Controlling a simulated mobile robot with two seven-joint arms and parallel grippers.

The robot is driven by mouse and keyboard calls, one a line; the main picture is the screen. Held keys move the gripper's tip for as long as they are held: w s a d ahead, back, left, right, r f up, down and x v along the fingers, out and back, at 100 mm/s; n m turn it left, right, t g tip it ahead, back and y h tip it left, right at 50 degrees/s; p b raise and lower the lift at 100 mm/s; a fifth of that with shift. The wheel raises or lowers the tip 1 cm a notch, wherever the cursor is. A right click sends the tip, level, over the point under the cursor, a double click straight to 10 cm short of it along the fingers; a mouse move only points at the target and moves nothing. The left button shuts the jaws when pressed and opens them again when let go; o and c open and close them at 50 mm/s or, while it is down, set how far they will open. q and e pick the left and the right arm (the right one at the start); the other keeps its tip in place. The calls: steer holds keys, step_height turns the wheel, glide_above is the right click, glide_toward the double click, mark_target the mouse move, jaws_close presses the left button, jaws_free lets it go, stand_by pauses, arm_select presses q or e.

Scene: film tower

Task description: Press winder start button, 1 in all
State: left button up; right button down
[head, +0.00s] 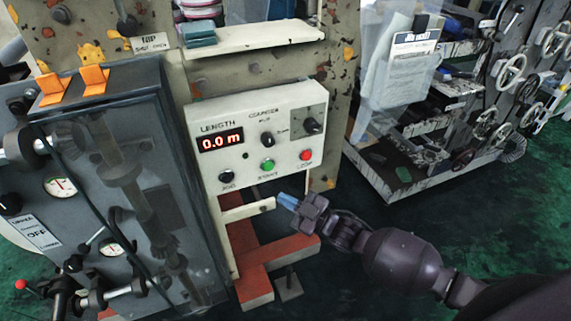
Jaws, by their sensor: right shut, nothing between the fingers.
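The winder control panel (259,149) is a cream box in the middle of the head view. Its red display (221,140) reads 0.0 m under the word LENGTH. A green button (267,165) sits low in the middle, above a small label that looks like START. A red button (306,155) is to its right and a black knob or button (226,178) to its left. My right gripper (284,199) is shut and empty, with blue fingertips, just below the panel and apart from the green button. My left gripper is not in view.
A grey cabinet (140,190) with gauges and orange switches (94,80) stands close on the left. A shelf (250,40) juts out above the panel. Handwheels (511,68) and a clipboard (412,48) are at the right. Green floor (440,210) is open at the right.

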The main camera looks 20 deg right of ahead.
mark_target(268, 166)
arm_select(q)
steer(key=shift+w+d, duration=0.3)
arm_select(e)
steer(key=shift+s+d+r+n+y, duration=0.2)
steer(key=shift+s+r+n+y, duration=0.4)
steer(key=shift+y, duration=0.6)
arm_select(q)
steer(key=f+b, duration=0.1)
steer(key=b, duration=0.1)
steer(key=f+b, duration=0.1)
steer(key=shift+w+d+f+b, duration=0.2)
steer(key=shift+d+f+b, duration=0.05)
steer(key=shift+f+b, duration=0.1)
arm_select(e)
steer(key=w, duration=0.8)
steer(key=shift+w+a, duration=0.15)
steer(key=shift+w, duration=0.15)
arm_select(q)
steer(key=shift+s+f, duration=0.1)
arm_select(e)
steer(key=shift+w, duration=0.1)
stand_by(0.4)
